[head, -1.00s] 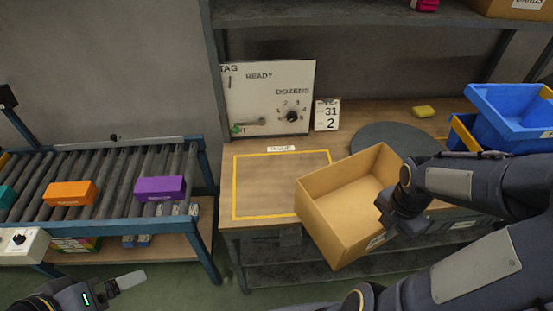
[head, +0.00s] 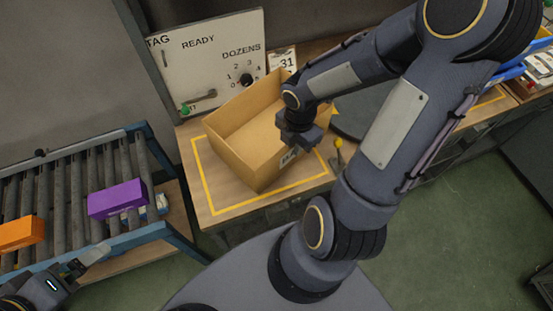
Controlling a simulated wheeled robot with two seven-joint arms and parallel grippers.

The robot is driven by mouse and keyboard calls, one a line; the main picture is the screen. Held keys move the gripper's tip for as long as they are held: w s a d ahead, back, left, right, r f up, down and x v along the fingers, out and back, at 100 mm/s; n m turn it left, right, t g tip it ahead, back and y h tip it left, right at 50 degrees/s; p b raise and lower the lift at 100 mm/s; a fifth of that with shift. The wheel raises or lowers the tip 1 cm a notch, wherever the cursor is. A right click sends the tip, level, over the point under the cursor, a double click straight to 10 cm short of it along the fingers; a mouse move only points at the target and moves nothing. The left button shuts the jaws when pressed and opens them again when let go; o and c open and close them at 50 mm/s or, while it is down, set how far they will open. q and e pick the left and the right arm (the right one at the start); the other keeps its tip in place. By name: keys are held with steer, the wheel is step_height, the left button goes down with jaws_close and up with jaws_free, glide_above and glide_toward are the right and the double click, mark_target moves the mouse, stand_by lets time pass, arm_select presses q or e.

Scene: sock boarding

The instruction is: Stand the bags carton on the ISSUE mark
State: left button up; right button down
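The bags carton (head: 233,152) is an open-topped tan cardboard box with a small label on its near right side. It is over the ISSUE mark (head: 205,180), a yellow outline on the wooden bench, and is turned at an angle to it. It hides the back of the outline. I cannot tell whether its base touches the bench. My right gripper (head: 298,138) is at the carton's right wall and appears shut on it; the fingertips are hidden. My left gripper (head: 84,263) is low at the left, away from the carton; its opening is unclear.
A white panel (head: 205,65) with a dial stands behind the carton, beside a calendar card (head: 283,62). A roller conveyor (head: 70,175) at left carries a purple box (head: 118,199) and an orange box (head: 20,233). A yellow-knobbed lever (head: 338,146) stands right of the mark. Blue bins (head: 508,72) are far right.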

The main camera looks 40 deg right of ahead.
steer(key=w+a+f, duration=0.2)
steer(key=f, duration=0.1)
steer(key=a+f+b, duration=0.1)
steer(key=f, duration=0.1)
steer(key=shift+w+f, duration=0.15)
steer(key=shift+w, duration=0.25)
steer(key=shift+w+a+f+b, duration=0.1)
steer(key=shift+f+b, duration=0.2)
steer(key=shift+f, duration=0.55)
steer(key=shift+w+a+f+b, duration=0.1)
steer(key=shift+f+b, duration=0.2)
steer(key=shift+f, duration=0.55)
steer(key=shift+s, duration=0.1)
steer(key=shift+f, duration=0.15)
steer(key=c, duration=1.6)
jaws_free()
steer(key=shift+c, duration=0.2)
